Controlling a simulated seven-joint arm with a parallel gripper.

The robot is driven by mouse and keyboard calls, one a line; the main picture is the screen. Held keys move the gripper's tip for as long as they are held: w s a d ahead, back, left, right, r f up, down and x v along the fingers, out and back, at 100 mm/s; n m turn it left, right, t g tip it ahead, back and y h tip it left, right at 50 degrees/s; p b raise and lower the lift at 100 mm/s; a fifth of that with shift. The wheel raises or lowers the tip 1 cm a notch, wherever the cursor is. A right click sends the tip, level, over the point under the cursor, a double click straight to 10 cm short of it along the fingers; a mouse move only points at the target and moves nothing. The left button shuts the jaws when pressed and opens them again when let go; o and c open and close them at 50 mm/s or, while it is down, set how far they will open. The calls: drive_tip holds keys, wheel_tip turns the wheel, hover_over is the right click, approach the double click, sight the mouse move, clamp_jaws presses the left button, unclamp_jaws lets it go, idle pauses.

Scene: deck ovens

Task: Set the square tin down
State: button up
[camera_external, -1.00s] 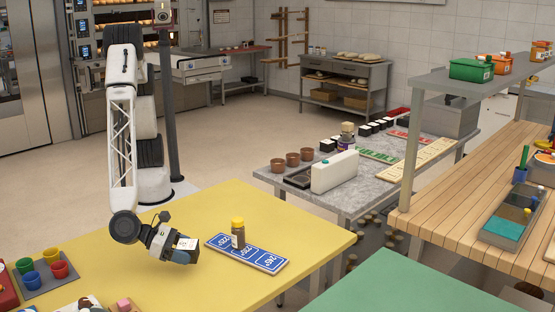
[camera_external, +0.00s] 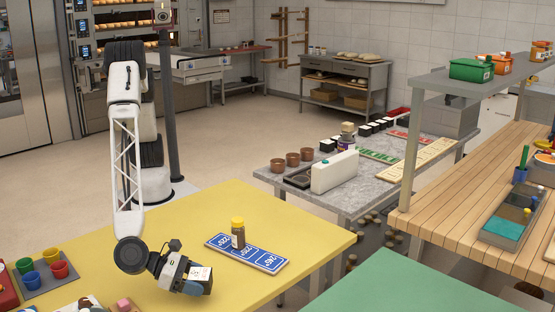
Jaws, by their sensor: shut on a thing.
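My gripper (camera_external: 197,276) is low over the front part of the yellow table (camera_external: 200,211), shut on the square tin (camera_external: 200,257). The tin shows as a small dark block, partly covered by the gripper's fingers and a pale patch with small dark marks. I cannot tell whether its underside touches the table. A blue board (camera_external: 263,260) with white temperature markings lies just behind and to the right of the gripper. A brown jar with a yellow lid (camera_external: 238,233) stands upright on the board's left part.
A grey tray (camera_external: 46,274) with several coloured cups is at the table's left. Small items, including a pink block (camera_external: 124,304), lie at the front left edge. Bare yellow surface surrounds the board. A green table (camera_external: 402,285) stands apart at the right.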

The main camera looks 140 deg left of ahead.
sight(199, 299)
idle(0.3)
drive_tip(key=shift+f, duration=1.7)
drive_tip(key=shift+f, duration=0.2)
drive_tip(key=o, duration=1)
drive_tip(key=shift+o, duration=0.2)
drive_tip(key=shift+r, duration=0.15)
drive_tip(key=shift+s+d+r, duration=0.1)
drive_tip(key=shift+d, duration=0.05)
drive_tip(key=v, duration=1.1)
drive_tip(key=shift+s+d+r, duration=0.15)
drive_tip(key=shift+s+d, duration=0.05)
